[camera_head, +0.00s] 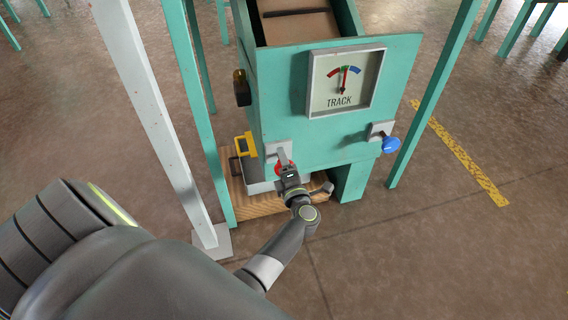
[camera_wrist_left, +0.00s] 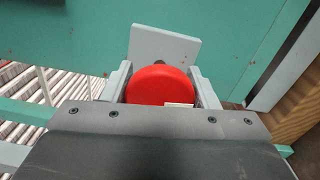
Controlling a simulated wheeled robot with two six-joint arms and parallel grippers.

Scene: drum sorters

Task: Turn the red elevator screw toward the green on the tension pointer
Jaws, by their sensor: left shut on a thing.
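The red elevator screw (camera_wrist_left: 160,86) has a round knob on a grey plate. In the left wrist view it sits between the two fingers of my left gripper (camera_wrist_left: 162,90), which is shut on it. In the head view my left gripper (camera_head: 289,178) is at the screw's plate on the lower left of the teal machine, and only a bit of the red knob (camera_head: 283,168) shows. The tension pointer (camera_head: 343,80) on the TRACK dial stands nearly upright, at the narrow green band between red on the left and blue on the right. My right gripper is not in view.
A blue knob (camera_head: 390,144) sits on the machine's lower right. A yellow handle (camera_head: 245,145) is left of the red screw, above a wooden pallet (camera_head: 240,208). A pale post (camera_head: 150,110) and teal legs stand close by. The floor on the right is open.

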